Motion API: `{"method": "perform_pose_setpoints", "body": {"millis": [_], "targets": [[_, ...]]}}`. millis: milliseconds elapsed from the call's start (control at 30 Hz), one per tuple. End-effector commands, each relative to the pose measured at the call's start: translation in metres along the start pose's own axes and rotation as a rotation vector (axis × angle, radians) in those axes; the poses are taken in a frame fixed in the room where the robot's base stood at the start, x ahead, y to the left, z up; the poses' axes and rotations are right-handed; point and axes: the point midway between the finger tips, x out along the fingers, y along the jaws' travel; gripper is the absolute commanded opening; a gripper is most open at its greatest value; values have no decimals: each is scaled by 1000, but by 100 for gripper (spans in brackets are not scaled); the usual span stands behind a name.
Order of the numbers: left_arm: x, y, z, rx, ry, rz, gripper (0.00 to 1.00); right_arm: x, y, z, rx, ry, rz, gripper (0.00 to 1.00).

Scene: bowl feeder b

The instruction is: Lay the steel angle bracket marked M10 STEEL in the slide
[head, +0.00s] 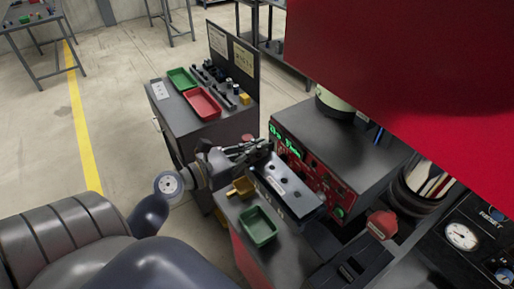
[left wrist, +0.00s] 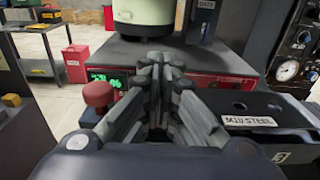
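A dark block (left wrist: 262,112) with a white label reading M10 STEEL (left wrist: 248,121) and a slot in its top lies to the right of my left gripper (left wrist: 165,65) in the left wrist view. In the head view a dark plate with small pale spots (head: 290,187) lies on the bench, just below and right of my left gripper (head: 262,147). The left fingertips meet closely, with nothing visible between them. I cannot make out a separate angle bracket or the inside of the slide. My right gripper is out of view.
A red control panel (head: 318,178) rises behind the plate. A red knob (left wrist: 98,94) is left of the fingers. A side cabinet (head: 165,118) holds red and green trays.

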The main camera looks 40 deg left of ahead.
Motion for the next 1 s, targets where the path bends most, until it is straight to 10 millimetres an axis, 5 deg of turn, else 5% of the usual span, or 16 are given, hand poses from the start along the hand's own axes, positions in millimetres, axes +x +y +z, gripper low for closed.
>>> {"method": "perform_pose_setpoints", "body": {"millis": [800,900,1000], "targets": [[1,0,-20,-1,-3,0,0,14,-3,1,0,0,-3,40],[1,0,-18,-1,-3,0,25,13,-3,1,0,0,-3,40],[1,0,-19,0,-2,0,28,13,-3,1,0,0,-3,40]]}}
